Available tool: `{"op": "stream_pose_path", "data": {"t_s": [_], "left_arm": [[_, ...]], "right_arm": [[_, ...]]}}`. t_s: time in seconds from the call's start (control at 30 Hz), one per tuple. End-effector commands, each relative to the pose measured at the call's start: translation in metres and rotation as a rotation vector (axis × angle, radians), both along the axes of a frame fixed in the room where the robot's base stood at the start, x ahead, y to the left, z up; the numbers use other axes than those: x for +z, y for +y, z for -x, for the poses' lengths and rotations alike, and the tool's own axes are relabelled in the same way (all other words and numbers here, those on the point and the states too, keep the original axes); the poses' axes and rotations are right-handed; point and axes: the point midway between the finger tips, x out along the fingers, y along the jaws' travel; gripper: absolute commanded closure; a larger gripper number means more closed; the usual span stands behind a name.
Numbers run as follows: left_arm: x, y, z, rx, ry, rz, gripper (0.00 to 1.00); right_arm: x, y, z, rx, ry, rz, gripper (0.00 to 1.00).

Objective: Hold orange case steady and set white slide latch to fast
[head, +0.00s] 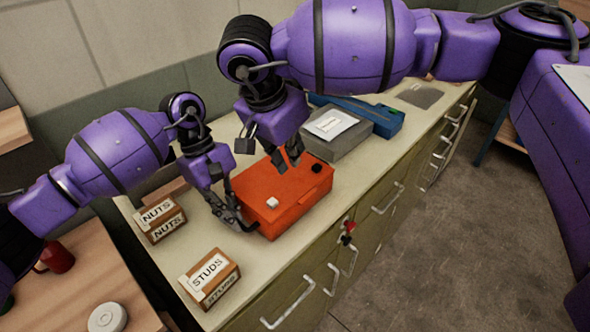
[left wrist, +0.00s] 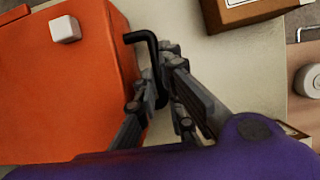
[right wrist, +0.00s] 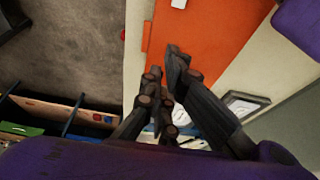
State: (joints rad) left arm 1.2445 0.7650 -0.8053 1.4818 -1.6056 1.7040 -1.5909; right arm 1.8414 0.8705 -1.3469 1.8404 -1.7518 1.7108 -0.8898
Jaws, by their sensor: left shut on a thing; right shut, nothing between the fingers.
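The orange case (head: 290,196) sits on the counter. The white slide latch (head: 271,202) is a small white block on its top, near the left end; it also shows in the left wrist view (left wrist: 65,28). A black knob (head: 317,168) sits on the top near the right end. My left gripper (head: 236,216) is shut on the black handle (left wrist: 152,58) at the case's left side. My right gripper (head: 289,160) is shut and empty near the case's far edge, away from the white latch. Whether its fingertips touch the case cannot be told.
Boxes labelled NUTS (head: 161,220) and STUDS (head: 210,278) stand on the counter (head: 345,211) left of and in front of the case. A grey case with a paper (head: 331,124) and a blue case (head: 383,119) stand behind it. Drawers with handles line the counter's front.

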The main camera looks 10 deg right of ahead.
Motion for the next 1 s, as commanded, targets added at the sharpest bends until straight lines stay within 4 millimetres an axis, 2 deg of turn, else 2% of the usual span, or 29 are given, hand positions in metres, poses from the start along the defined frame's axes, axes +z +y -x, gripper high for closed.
{"op": "stream_pose_path", "data": {"t_s": [0.1,0.2,0.67,0.7,0.83,1.0], "left_arm": [[0.001,0.000,0.000,0.000,0.000,0.000,1.00],[0.001,0.000,0.000,0.000,0.000,0.000,1.00],[0.001,0.000,0.000,0.000,-0.001,0.001,1.00],[0.001,0.000,0.000,0.000,-0.001,0.001,0.86],[0.001,0.000,0.000,0.000,0.000,0.000,0.70],[0.000,0.000,0.000,0.000,0.000,0.000,0.70]], "right_arm": [[0.016,0.004,0.003,0.000,-0.001,0.000,1.00],[0.022,0.006,0.005,-0.001,0.000,0.000,1.00],[0.025,0.007,0.006,-0.002,0.001,0.001,1.00],[0.025,0.007,0.006,-0.002,0.001,0.001,1.00],[0.025,0.007,0.006,-0.002,0.001,0.001,1.00],[0.025,0.007,0.006,-0.002,0.001,0.001,1.00]]}}
